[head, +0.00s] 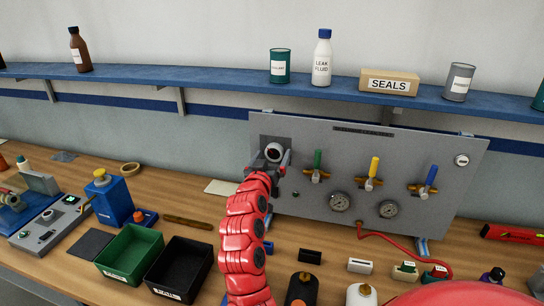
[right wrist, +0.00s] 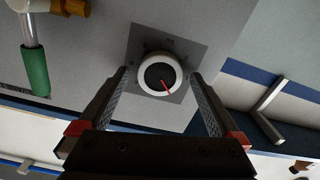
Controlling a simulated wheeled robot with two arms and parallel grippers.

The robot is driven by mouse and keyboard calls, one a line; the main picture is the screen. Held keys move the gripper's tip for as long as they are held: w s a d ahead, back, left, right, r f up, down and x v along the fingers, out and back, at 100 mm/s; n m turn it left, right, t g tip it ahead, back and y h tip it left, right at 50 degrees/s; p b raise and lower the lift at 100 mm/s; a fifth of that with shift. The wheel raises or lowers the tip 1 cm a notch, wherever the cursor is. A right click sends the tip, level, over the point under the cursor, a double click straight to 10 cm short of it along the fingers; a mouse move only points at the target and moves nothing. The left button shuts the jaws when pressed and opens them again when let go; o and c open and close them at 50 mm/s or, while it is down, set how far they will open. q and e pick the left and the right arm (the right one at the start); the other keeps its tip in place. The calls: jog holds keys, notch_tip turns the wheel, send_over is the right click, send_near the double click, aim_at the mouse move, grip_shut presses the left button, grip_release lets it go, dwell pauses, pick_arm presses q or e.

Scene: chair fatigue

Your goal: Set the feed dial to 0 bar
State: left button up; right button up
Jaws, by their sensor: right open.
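The feed dial (head: 273,151) is a round knob with a white ring and dark centre on a square grey plate at the panel's upper left. In the right wrist view the dial (right wrist: 160,73) shows a red pointer slanting toward the lower right of the picture. Its scale marks are too small and dim to read. My right gripper (head: 271,161) is at the dial, open, one finger on either side. In the right wrist view the gripper (right wrist: 159,80) shows gaps between its fingers and the knob; contact is not evident. My left gripper is out of view.
The grey panel (head: 410,150) carries green (head: 318,158), yellow (head: 374,167) and blue (head: 430,176) levers and two gauges. A red hose (head: 385,236) runs below. A green bin (head: 130,253) and a black bin (head: 178,268) stand left of my arm.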

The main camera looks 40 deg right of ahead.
jog(key=c, duration=1.4)
jog(key=shift+n, duration=0.3)
jog(key=n, duration=0.2)
jog(key=shift+a+n, duration=0.1)
jog(key=shift+n, duration=0.3)
jog(key=n+p, duration=0.1)
jog(key=n, duration=0.3)
jog(key=shift+r, duration=0.1)
jog(key=n+p, duration=0.2)
jog(key=n, duration=0.4)
jog(key=shift+p, duration=0.4)
jog(key=n+p, duration=0.2)
jog(key=n, duration=0.2)
jog(key=shift+f+n, duration=0.2)
jog(key=shift+n, duration=0.2)
